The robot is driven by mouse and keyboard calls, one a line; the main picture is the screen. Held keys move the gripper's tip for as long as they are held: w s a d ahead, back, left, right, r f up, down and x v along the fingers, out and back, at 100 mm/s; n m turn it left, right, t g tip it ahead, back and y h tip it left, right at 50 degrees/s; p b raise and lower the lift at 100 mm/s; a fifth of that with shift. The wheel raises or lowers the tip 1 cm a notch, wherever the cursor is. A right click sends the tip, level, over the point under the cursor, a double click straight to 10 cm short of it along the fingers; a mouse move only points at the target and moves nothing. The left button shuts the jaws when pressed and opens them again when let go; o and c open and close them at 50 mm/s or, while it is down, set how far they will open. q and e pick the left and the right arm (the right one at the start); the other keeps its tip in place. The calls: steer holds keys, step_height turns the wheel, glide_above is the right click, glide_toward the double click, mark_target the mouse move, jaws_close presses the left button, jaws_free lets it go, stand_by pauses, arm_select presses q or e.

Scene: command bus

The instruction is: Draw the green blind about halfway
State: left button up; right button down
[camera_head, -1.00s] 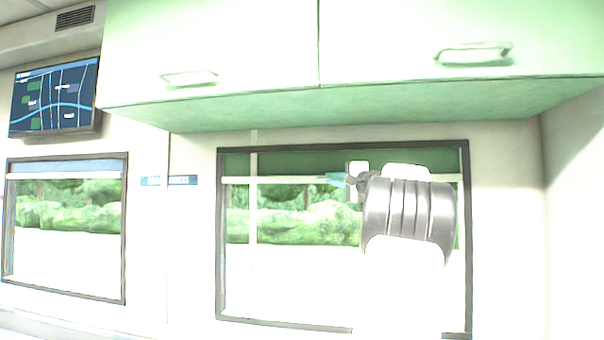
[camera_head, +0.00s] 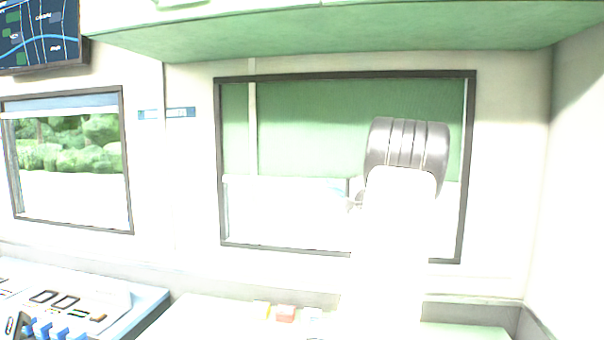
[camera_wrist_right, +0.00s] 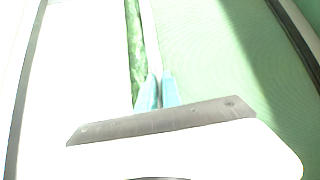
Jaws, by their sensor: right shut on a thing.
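The green blind (camera_head: 310,125) hangs in the right-hand window and covers a little more than its upper half. Its pale bottom bar (camera_head: 285,179) runs across the window, with bright pane below it. My right gripper (camera_head: 342,188) is at this bar, seen partly behind my own wrist and arm. In the right wrist view its two light-blue fingertips (camera_wrist_right: 156,90) are close together at the pale bar (camera_wrist_right: 149,40), with the green cloth (camera_wrist_right: 220,60) to the right. The exact grip spot is small and washed out. My left gripper is not in view.
The dark window frame (camera_head: 219,160) surrounds the blind. A green cabinet underside (camera_head: 320,42) overhangs above. A second window (camera_head: 70,160) with a blue blind is at left. Below are a button console (camera_head: 75,300) and a worktop with small coloured items (camera_head: 285,313).

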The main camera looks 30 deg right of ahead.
steer(key=shift+f, duration=0.3)
steer(key=c, duration=1.5)
jaws_free()
steer(key=shift+r, duration=0.1)
steer(key=shift+s+d+f, duration=0.1)
steer(key=shift+s+f, duration=0.1)
steer(key=shift+s, duration=1.1)
steer(key=shift+s+d+f, duration=0.15)
steer(key=shift+s, duration=1.15)
steer(key=shift+s+d+f, duration=0.1)
steer(key=shift+s+f, duration=0.1)
steer(key=shift+s, duration=1.1)
